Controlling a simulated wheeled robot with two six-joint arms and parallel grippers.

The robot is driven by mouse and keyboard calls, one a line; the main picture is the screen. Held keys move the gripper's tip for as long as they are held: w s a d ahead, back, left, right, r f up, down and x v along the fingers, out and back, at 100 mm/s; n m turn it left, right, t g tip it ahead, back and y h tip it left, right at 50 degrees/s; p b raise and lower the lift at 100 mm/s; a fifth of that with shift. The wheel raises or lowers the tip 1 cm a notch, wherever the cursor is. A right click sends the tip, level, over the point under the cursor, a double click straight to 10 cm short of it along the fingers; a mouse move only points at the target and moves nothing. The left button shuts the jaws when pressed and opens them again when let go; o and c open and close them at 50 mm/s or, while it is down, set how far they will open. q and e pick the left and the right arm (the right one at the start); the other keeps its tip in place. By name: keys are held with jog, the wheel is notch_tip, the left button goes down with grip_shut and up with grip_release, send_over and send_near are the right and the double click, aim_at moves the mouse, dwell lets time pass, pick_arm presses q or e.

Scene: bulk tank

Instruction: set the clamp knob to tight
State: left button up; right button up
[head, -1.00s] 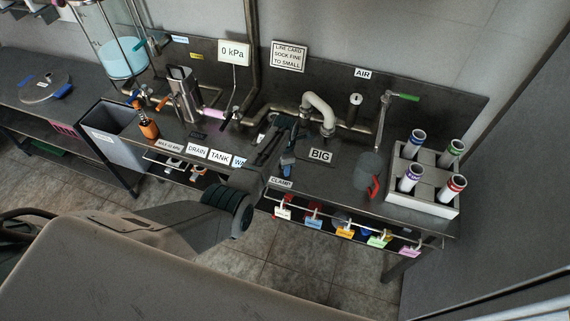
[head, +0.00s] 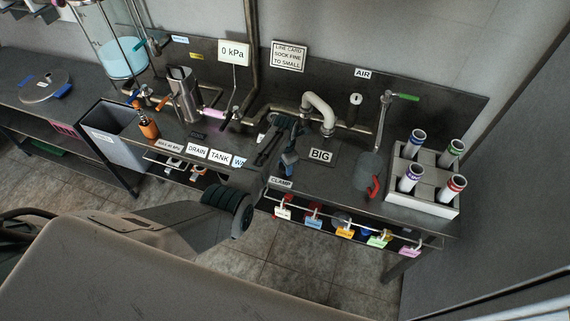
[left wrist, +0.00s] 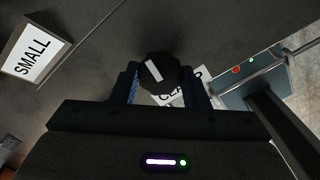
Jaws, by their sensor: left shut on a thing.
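The clamp knob (left wrist: 160,72) is a round black knob with a white pointer line. In the left wrist view it sits between the two fingers of my left gripper (left wrist: 158,85), which is shut on it. The white line leans slightly, its upper end to the left. A white CLAMP label (left wrist: 181,92) lies just beyond, partly covered by the knob and a finger. In the head view my left gripper (head: 289,165) reaches down to the bench above the CLAMP label (head: 281,182); the knob cannot be made out there. My right gripper is not in view.
A BIG label (head: 320,156) and a bent pipe (head: 320,108) are close to the right of the gripper. A red-handled item (head: 374,187) and a rack of several tubes (head: 432,205) stand farther right. Coloured tags hang along the bench's front rail (head: 330,226).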

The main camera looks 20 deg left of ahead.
pick_arm(q)
jog(key=o, duration=1)
jog(key=shift+r, duration=0.1)
jog(key=shift+r, duration=0.55)
notch_tip(320, 180, up, 10)
jog(key=shift+f+b, duration=0.2)
jog(key=shift+b, duration=1.05)
